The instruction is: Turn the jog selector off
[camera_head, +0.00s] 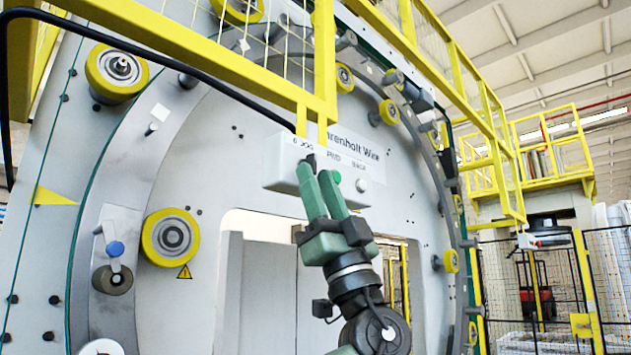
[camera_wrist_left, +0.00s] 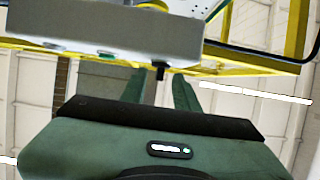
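The jog selector (camera_head: 311,160) is a small black knob at the left end of a pale control box (camera_head: 278,172), under the "0 JOG" label. My left gripper (camera_head: 318,172) has green fingers and reaches up to the box from below. Its fingers are apart, with nothing held between them. In the left wrist view the black selector (camera_wrist_left: 160,70) sticks out from the box edge, roughly in line with the gap between the fingertips (camera_wrist_left: 160,84). I cannot tell whether a finger touches it. The selector's exact setting is hard to read. My right gripper is not in view.
A green button (camera_head: 336,177) and a white button (camera_head: 361,185) sit right of the selector. A yellow railing (camera_head: 325,60) hangs just above the box. Yellow rollers (camera_head: 170,238) ring the machine. The opening below the box is behind my arm.

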